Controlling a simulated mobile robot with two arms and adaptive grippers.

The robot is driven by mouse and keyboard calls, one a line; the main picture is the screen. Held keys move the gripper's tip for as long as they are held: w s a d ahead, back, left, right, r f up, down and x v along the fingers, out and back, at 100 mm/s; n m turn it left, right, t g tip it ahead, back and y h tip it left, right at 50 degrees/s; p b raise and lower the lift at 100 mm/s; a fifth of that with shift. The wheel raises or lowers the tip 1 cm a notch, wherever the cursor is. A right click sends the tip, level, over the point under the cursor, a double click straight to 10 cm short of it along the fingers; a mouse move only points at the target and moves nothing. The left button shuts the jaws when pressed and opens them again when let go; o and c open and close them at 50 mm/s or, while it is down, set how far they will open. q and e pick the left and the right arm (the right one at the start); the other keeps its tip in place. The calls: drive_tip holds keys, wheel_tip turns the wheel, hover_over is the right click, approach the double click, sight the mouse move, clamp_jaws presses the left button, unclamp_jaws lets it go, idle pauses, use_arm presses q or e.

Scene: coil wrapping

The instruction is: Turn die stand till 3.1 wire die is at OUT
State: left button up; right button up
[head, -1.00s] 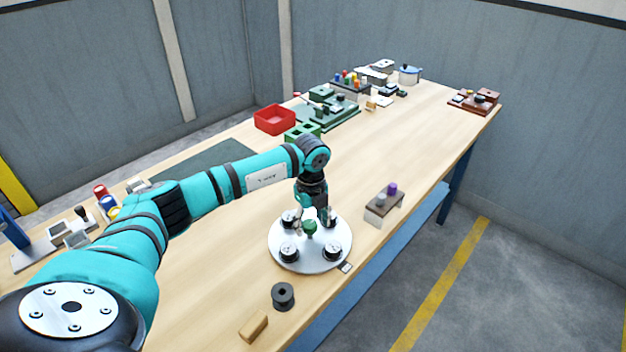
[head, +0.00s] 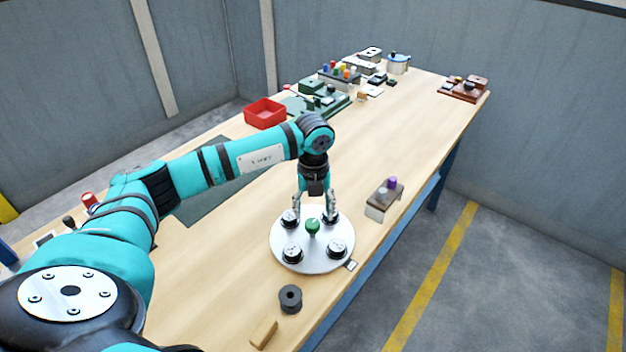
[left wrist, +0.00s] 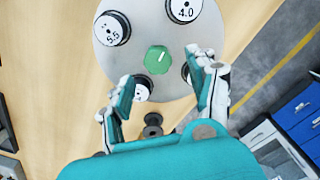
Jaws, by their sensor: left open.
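The die stand (head: 312,262) is a round pale disc with several black-sided dies around a green knob (head: 313,227). In the left wrist view, the stand (left wrist: 150,40) shows one die marked 5.5 (left wrist: 112,28) and one marked 4.0 (left wrist: 185,9). The other two dies there are partly hidden by my fingers, and I cannot read a 3.1. My left gripper (head: 314,212) points down over the far part of the stand, open, its fingers apart. In the left wrist view the green knob (left wrist: 158,59) lies just beyond the fingertips, between their lines. My right gripper is not in view.
A small tag (head: 351,265) sits at the stand's near right edge, its text too small to read. A dark spool (head: 290,298) and a wooden block (head: 264,333) lie nearer. A block with a purple peg (head: 385,200) stands right. A red bin (head: 265,113) is farther back.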

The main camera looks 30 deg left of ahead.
sight(313, 223)
use_arm(q)
wheel_tip(313, 223, up, 9)
drive_tip(key=b, duration=0.2)
drive_tip(key=shift+a, duration=0.15)
drive_tip(key=shift+r, duration=0.1)
idle(0.4)
